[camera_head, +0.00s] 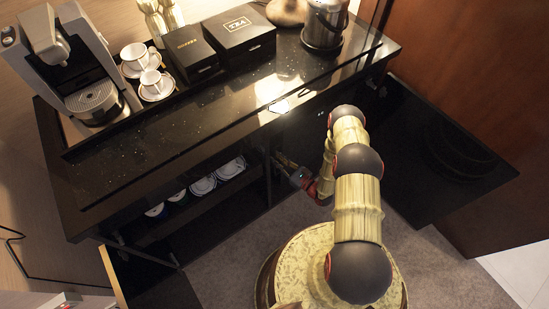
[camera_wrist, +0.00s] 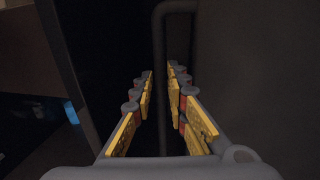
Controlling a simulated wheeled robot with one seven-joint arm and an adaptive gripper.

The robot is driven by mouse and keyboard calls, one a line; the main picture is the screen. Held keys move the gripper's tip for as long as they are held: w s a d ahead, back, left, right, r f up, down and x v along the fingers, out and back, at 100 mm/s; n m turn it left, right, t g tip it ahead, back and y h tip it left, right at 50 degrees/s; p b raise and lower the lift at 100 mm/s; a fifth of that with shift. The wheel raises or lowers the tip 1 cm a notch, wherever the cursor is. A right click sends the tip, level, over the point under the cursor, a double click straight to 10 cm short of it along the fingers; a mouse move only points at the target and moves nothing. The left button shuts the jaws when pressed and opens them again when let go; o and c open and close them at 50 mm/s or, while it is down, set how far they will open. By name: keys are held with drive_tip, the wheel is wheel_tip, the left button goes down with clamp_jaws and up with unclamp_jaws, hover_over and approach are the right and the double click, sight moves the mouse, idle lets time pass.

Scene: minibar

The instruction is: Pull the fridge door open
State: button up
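In the wrist view, a dark vertical bar handle (camera_wrist: 160,60) bends over at its top and runs down between my fingers. The dark surfaces around it are hard to tell apart, so I cannot make out the fridge door's outline. My gripper (camera_wrist: 161,76) has yellow-padded fingers standing apart on both sides of the handle. I see no clear contact with it. In the head view, my gripper (camera_head: 290,170) is small and dim, low at the front of the dark cabinet. The handle is not distinguishable there.
The black countertop (camera_head: 200,130) overhangs the cabinet and carries a coffee machine (camera_head: 70,60), cups, black boxes (camera_head: 240,35) and a steel pot (camera_head: 324,25). Saucers (camera_head: 203,186) sit on a shelf left of my gripper. A black panel (camera_head: 430,165) juts out at right. Carpet (camera_head: 440,270) is clear in front.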

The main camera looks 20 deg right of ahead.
drive_tip(key=shift+w+a, duration=0.35)
drive_tip(key=shift+w, duration=0.3)
clamp_jaws()
idle(0.4)
